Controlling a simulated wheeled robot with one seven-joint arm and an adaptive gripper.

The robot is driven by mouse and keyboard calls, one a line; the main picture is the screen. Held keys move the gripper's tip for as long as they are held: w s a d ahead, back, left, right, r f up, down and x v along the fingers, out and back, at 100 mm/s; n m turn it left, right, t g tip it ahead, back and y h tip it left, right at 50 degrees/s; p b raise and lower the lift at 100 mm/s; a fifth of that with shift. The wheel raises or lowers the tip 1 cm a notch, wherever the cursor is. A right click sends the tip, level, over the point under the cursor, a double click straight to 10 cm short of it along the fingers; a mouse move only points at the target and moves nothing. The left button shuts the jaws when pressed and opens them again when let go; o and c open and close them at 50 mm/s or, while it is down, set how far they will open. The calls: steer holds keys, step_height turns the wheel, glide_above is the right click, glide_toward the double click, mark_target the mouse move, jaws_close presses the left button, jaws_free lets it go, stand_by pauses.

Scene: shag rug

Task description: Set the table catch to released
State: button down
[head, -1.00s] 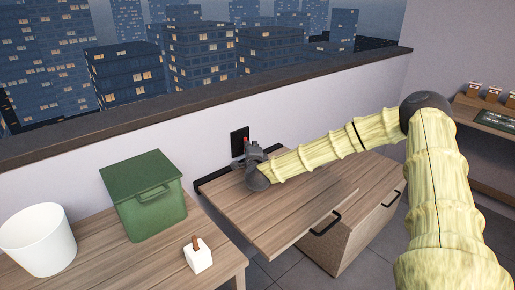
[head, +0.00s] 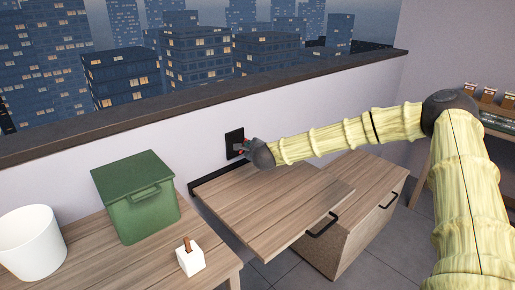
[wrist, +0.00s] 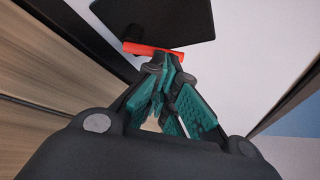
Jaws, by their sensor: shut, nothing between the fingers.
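The table catch is a black plate (head: 233,138) on the wall above the wooden fold-down table leaf (head: 265,205), with a red bar on it. In the wrist view the dark plate (wrist: 180,18) is at the top and the red bar (wrist: 150,49) runs roughly crosswise along its lower edge. My gripper (head: 244,148) is shut and empty, right at the plate. In the wrist view the fingertips (wrist: 168,62) meet just below the red bar, touching or very near it; I cannot tell which. In the head view my gripper hides part of the catch.
A side table (head: 88,240) at left holds a white bin (head: 30,245), a green lidded box (head: 140,205) and a small white block (head: 190,262) with a brown piece. A wooden cabinet (head: 345,235) stands beside the leaf. The leaf's top is clear.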

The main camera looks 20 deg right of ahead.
steer(key=shift+w+d+f+m+g+y, duration=0.2)
steer(key=shift+d+m+g+y, duration=0.3)
steer(key=shift+m+y, duration=0.35)
steer(key=shift+d+f+m+g+y, duration=0.15)
steer(key=shift+f+m+g+y, duration=0.2)
steer(key=shift+m+y, duration=0.2)
steer(key=shift+f, duration=0.1)
steer(key=shift+s+a+f+b, duration=0.1)
steer(key=shift+s+a+b, duration=0.1)
steer(key=shift+a, duration=0.2)
steer(key=shift+s+a+b, duration=0.1)
steer(key=shift+a+b, duration=0.05)
steer(key=shift+a, duration=0.25)
steer(key=v, duration=1.4)
steer(key=shift+a+f+p, duration=0.2)
steer(key=shift+a+p, duration=0.15)
steer(key=shift+p, duration=0.1)
